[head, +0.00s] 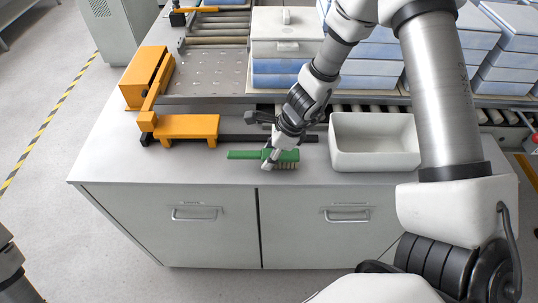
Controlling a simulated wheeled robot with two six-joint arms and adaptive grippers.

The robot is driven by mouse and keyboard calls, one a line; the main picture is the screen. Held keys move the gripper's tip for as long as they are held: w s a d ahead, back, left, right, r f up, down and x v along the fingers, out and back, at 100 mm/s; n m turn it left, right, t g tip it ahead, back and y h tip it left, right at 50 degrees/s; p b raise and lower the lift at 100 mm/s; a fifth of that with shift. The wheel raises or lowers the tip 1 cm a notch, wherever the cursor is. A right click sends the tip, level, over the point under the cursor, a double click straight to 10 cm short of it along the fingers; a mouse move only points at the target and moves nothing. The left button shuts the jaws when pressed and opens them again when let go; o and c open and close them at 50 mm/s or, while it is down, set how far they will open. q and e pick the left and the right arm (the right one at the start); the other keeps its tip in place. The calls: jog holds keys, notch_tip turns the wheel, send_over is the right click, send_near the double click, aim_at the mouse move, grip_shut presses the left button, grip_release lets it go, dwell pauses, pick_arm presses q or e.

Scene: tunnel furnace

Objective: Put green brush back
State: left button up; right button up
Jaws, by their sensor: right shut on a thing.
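The green brush (243,155) has a green handle pointing left and pale bristles facing down at its right end. It is at the front part of the grey worktop, and I cannot tell whether it touches the surface. My right gripper (281,154) is shut on the brush near its bristle end, and its fingers hide part of it. An empty white open bin (374,160) stands on the worktop just right of the gripper. My left gripper is not in view; only a bit of my left arm shows at the lower left edge.
An orange fixture (187,127) with a dark rail stands left of the brush. Behind are a perforated metal plate (208,73), a roller conveyor and stacked blue and white boxes (285,66). The worktop's front left (120,165) is clear.

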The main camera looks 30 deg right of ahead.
jog(key=shift+w+f, duration=0.25)
jog(key=shift+s+f, duration=0.1)
jog(key=shift+s, duration=0.05)
jog(key=o, duration=1)
